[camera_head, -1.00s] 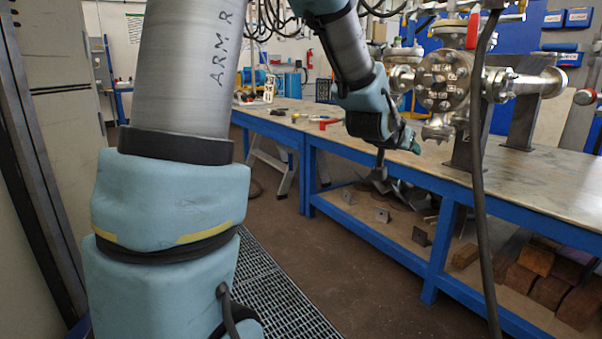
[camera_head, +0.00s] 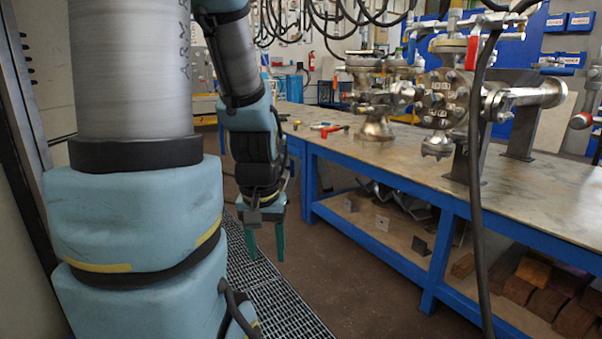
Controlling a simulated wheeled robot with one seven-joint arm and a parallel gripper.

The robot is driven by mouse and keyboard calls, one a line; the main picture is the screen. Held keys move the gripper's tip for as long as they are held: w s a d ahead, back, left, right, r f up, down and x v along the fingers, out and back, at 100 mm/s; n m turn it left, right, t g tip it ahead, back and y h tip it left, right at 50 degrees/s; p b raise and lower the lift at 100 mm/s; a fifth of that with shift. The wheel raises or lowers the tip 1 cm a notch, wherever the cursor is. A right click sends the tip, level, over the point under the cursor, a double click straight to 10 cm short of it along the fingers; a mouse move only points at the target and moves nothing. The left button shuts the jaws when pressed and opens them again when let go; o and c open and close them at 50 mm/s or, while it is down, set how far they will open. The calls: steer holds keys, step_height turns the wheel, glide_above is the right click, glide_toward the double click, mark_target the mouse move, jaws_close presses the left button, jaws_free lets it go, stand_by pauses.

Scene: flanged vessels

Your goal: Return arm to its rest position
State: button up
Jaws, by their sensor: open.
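My arm shows at the left and centre, a thick grey and light-blue link in the foreground and a thinner link behind it that hangs down. My gripper (camera_head: 265,250) is at the lower end of that thinner link. Its two teal fingers point down and stand apart, with nothing between them. It hangs over the floor grating, left of the workbench (camera_head: 400,160) and apart from it. The flanged vessel (camera_head: 440,98) with its valves and pipes stands on the bench at the right, away from my gripper.
A dark cable (camera_head: 476,190) hangs in front of the bench. A red-handled tool (camera_head: 334,131) lies on the bench top. The lower shelf holds metal pieces and wooden blocks (camera_head: 530,275). A tall cabinet (camera_head: 15,200) stands close at the left. The floor (camera_head: 350,285) before the bench is clear.

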step_height(320, 180, up, 25)
steer(key=p, duration=2.3)
steer(key=shift+r+p, duration=0.2)
steer(key=shift+p, duration=0.15)
